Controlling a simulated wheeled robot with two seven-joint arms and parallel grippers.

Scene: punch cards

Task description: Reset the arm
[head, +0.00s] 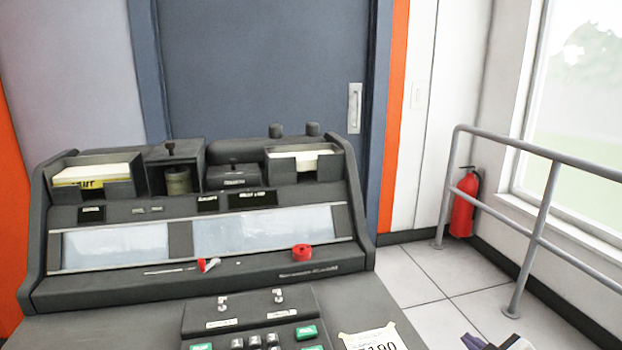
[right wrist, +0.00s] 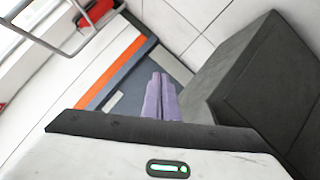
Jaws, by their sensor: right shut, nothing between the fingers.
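My right gripper (head: 490,343) shows only as fingertips at the bottom edge of the head view, to the right of the console. In the right wrist view its two purple fingers (right wrist: 160,97) lie together, shut with nothing between them. The fingers are clear of the dark grey console (head: 130,292), whose side (right wrist: 262,75) fills the right of the wrist view. My left gripper is in neither view.
Card trays (head: 122,190) sit on the console top. A grey railing (head: 540,200) and red extinguisher (head: 463,205) stand right. Tiled floor (head: 415,275) lies between.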

